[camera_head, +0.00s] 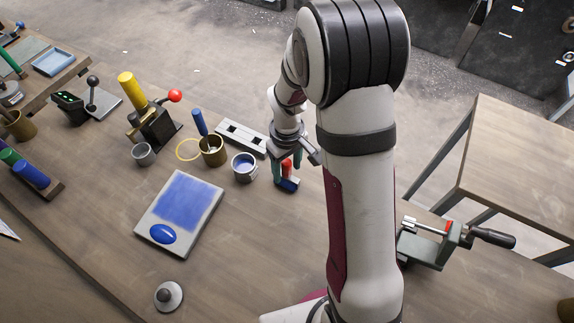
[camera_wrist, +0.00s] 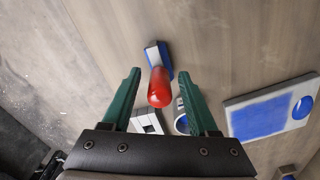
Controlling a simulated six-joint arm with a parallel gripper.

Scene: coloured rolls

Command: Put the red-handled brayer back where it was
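The brayer has a red handle (camera_wrist: 160,88) and a blue roller (camera_wrist: 158,57). In the head view the red handle (camera_head: 287,167) points up and the blue roller (camera_head: 288,184) is below it, at the table's far edge area. My gripper (camera_wrist: 160,75) is open, with its green fingers to either side of the red handle and visible gaps on both sides in the wrist view. In the head view my gripper (camera_head: 287,170) is over the brayer. I cannot tell whether the roller touches the table.
A white slotted block (camera_head: 241,138), a grey cup of blue (camera_head: 244,167) and a brass pot with a blue-handled tool (camera_head: 212,150) stand left of the brayer. A blue-inked slab (camera_head: 180,215) lies nearer. A clamp (camera_head: 440,243) is at right. Bare table lies between.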

